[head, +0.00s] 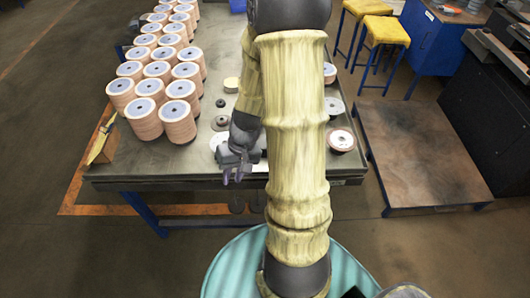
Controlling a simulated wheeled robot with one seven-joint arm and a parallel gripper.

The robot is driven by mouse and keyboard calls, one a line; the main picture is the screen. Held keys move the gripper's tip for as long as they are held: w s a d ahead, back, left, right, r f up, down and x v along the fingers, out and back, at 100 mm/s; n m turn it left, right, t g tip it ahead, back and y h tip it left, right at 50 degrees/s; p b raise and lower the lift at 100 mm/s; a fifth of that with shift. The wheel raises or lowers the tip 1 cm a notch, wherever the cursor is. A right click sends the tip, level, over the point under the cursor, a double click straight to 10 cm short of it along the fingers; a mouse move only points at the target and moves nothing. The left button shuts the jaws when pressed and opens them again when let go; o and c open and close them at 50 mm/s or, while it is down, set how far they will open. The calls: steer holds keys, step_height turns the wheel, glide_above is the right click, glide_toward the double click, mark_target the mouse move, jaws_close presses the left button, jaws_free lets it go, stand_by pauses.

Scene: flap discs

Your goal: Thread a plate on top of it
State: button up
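My gripper (234,178) hangs over the front edge of the grey work table (190,178). Its two dark fingers point down and look apart, with nothing seen between them. A pale plate (217,142) lies on the table just behind the gripper, partly covered by it. A darker round plate (220,123) lies behind that, with a small dark piece (220,103) further back. A pinkish disc with a pale rim (341,140) sits right of my arm. A grey plate (334,106) lies behind it. My arm hides the table's middle.
Several tall stacks of pinkish flap discs (143,118) fill the table's left side. A yellow wedge-like item (101,145) is at the left edge. A low brown platform (420,150) and yellow stools (386,30) stand to the right.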

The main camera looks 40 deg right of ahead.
steer(key=w+d+f+m+t+y, duration=0.2)
steer(key=d+f+t, duration=0.1)
steer(key=w+d+f+m+t+y, duration=0.2)
steer(key=d+f+t, duration=0.1)
steer(key=w+d+f+m+t+y+b, duration=0.1)
steer(key=w+d+f+m+t, duration=0.1)
steer(key=d+f+t, duration=0.1)
steer(key=shift+w+d+f+m+y, duration=0.15)
steer(key=shift+d+m+y, duration=0.25)
steer(key=shift+d, duration=0.2)
steer(key=d+m+t, duration=0.1)
steer(key=d, duration=0.1)
steer(key=d+m+t+h, duration=0.1)
steer(key=d+t, duration=0.1)
steer(key=d+t+h, duration=0.1)
steer(key=d, duration=0.1)
steer(key=shift+w+d+f+m, duration=0.2)
steer(key=shift+w+m, duration=0.1)
steer(key=shift+m, duration=0.1)
steer(key=shift+w+a, duration=0.15)
